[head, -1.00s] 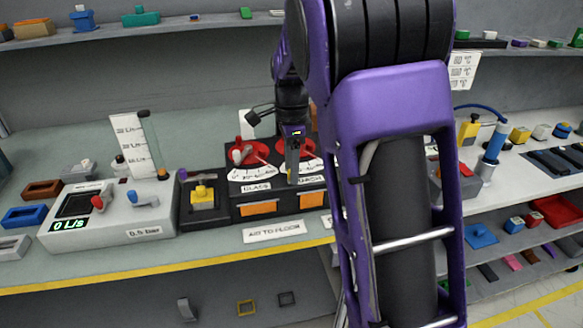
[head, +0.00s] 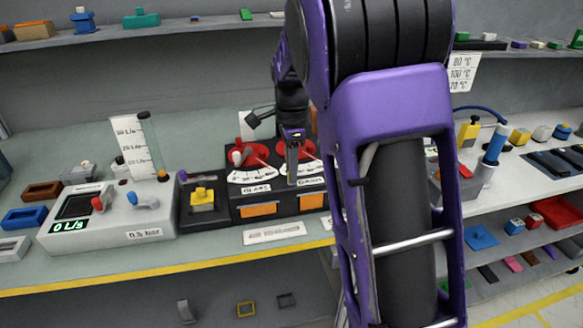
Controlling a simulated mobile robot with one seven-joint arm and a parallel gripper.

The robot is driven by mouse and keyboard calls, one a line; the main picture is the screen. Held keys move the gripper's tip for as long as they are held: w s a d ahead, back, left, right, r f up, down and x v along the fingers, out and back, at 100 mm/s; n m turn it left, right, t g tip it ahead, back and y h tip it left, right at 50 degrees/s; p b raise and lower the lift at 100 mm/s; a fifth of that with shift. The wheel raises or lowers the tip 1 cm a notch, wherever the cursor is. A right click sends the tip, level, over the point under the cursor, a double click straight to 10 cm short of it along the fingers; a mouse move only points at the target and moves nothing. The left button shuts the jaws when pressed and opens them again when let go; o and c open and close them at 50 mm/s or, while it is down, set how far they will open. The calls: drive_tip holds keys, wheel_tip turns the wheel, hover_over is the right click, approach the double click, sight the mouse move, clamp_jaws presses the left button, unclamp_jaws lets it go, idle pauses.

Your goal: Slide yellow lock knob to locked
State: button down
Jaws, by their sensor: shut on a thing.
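The yellow lock knob (head: 202,196) sits on a small black module (head: 203,216) at the left of the dial panel. My gripper (head: 292,180) is well to the right of it, in front of the right red dial (head: 308,150). It points down and appears shut on that dial's knob, which the fingers hide. The yellow knob stands clear, with nothing touching it.
Orange blocks (head: 260,209) sit below the dials. A grey meter box (head: 105,222) stands at left. My arm hides the area right of the dials.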

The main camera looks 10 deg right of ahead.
idle(0.9)
drive_tip(key=shift+a+p, duration=0.65)
drive_tip(key=shift+a, duration=1.6)
drive_tip(key=c, duration=0.7)
unclamp_jaws()
drive_tip(key=shift+a, duration=0.1)
drive_tip(key=shift+c, duration=0.2)
wheel_tip(320, 180, up, 18)
drive_tip(key=p, duration=0.2)
drive_tip(key=shift+f+p, duration=0.25)
drive_tip(key=shift+p, duration=0.05)
